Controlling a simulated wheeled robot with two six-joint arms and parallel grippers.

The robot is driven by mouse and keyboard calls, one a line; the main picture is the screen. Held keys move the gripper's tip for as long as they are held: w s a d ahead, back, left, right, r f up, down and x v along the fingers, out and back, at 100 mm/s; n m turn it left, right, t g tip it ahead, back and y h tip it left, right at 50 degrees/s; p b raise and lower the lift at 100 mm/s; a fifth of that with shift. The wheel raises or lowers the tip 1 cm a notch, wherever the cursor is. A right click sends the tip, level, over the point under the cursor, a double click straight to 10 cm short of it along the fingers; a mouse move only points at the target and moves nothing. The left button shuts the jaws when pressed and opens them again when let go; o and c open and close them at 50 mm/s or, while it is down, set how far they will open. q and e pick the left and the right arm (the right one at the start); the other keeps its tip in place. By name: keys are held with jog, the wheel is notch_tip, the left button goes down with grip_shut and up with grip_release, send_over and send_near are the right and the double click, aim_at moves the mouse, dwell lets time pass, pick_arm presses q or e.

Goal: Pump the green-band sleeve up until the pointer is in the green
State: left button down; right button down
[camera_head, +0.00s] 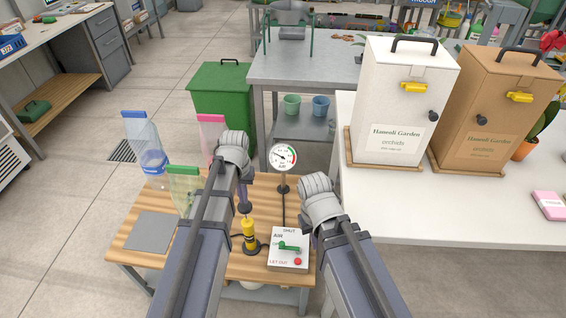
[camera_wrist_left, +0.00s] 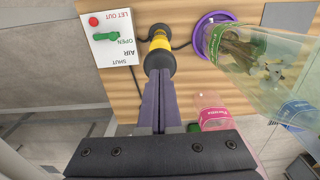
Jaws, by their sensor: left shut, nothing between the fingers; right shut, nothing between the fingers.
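The green-band sleeve (camera_head: 185,187) stands on the wooden bench, partly behind my left arm. In the left wrist view the clear sleeve (camera_wrist_left: 282,45) holds a plant, beside a purple ring (camera_wrist_left: 207,38). The yellow and black pump (camera_head: 250,232) stands upright. My left gripper (camera_head: 245,208) is shut and empty, its fingertips at the pump's top; contact is unclear. The round gauge (camera_head: 283,157) has its pointer towards the left, on white, away from the green. The air box (camera_head: 288,262) has a green lever (camera_head: 290,246) beside OPEN. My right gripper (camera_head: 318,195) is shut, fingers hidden.
A blue-band sleeve (camera_head: 150,155) and a pink-band sleeve (camera_head: 210,128) stand on the bench near a grey plate (camera_head: 150,232). The air box has a red LET OUT button (camera_head: 297,261). A white table (camera_head: 480,215) with two cabinets is at right.

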aim_at(245, 211)
pick_arm(q)
jog(key=shift+f, duration=0.1)
jog(key=shift+f+b, duration=3.8)
jog(key=shift+b, duration=0.1)
notch_tip(245, 211, up, 8)
jog(key=p, duration=0.7)
jog(key=shift+f+p, duration=0.1)
jog(key=shift+p, duration=0.3)
jog(key=shift+f, duration=0.1)
dwell(0.8)
jog(key=shift+r, duration=0.2)
jog(key=shift+f, duration=0.1)
dwell(2.2)
